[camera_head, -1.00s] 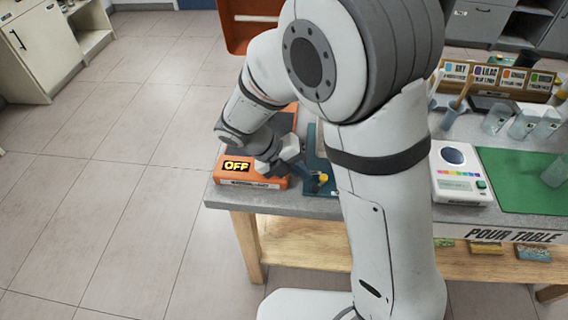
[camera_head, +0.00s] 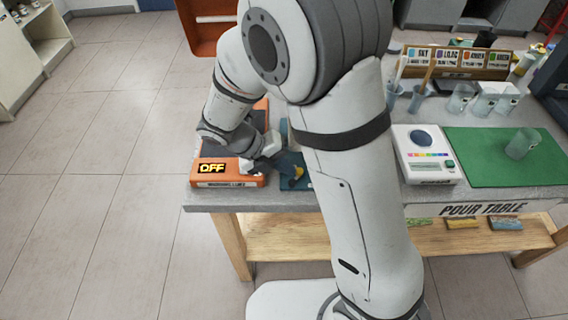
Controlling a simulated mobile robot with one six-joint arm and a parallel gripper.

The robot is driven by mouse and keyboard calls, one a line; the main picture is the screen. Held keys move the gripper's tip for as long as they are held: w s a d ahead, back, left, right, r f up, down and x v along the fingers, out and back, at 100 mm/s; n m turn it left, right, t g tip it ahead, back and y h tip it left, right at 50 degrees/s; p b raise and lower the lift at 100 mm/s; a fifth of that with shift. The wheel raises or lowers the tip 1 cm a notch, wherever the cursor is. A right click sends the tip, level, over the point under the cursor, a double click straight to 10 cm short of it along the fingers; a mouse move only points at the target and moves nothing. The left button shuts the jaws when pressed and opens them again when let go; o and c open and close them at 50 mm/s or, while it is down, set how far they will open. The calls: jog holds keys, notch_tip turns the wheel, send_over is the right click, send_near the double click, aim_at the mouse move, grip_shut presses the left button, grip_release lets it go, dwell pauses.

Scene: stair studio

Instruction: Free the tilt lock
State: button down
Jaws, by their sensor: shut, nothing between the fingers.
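A small yellow part (camera_head: 298,173) shows at the front of a dark blue device (camera_head: 296,186) on the table's left half. I cannot tell for sure whether this yellow part is the tilt lock. My gripper (camera_head: 285,164) is shut and empty, reaching down to the right, right beside the yellow part. I cannot tell whether the fingertips touch it. My arm hides most of the blue device and what lies behind it. An orange unit (camera_head: 245,181) with a display reading OFF stands just left of the gripper.
The grey pour table (camera_head: 480,192) carries a white scale (camera_head: 424,160), a green mat (camera_head: 500,150) with a clear cup (camera_head: 521,143), several other cups and a wooden label rack (camera_head: 458,62). Open floor (camera_head: 100,190) lies to the left. An orange cabinet (camera_head: 207,25) stands behind.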

jog(key=shift+w+d+r+m+g+p, duration=0.15)
jog(key=shift+m+g+p, duration=0.35)
jog(key=shift+p, duration=0.4)
jog(key=shift+w+d+f+m+g+p, duration=0.1)
jog(key=shift+m+g+p, duration=0.2)
jog(key=shift+m+p, duration=0.45)
jog(key=shift+r+p, duration=0.1)
jog(key=shift+p, duration=0.3)
jog(key=shift+d+m+g+p, duration=0.15)
jog(key=shift+m+g+p, duration=0.45)
jog(key=shift+m+p, duration=0.15)
jog(key=shift+w+d+f+m+g+y+p, duration=0.1)
jog(key=shift+d+m+g+y+p, duration=0.2)
jog(key=shift+m+g+p, duration=0.45)
jog(key=shift+d+f+m+g+y+p, duration=0.1)
jog(key=shift+m+g+y+p, duration=0.4)
jog(key=shift+m, duration=0.45)
jog(key=shift+a, duration=0.1)
jog(key=shift+s+a, duration=0.5)
jog(key=shift+s, duration=0.05)
jog(key=shift+p, duration=0.3)
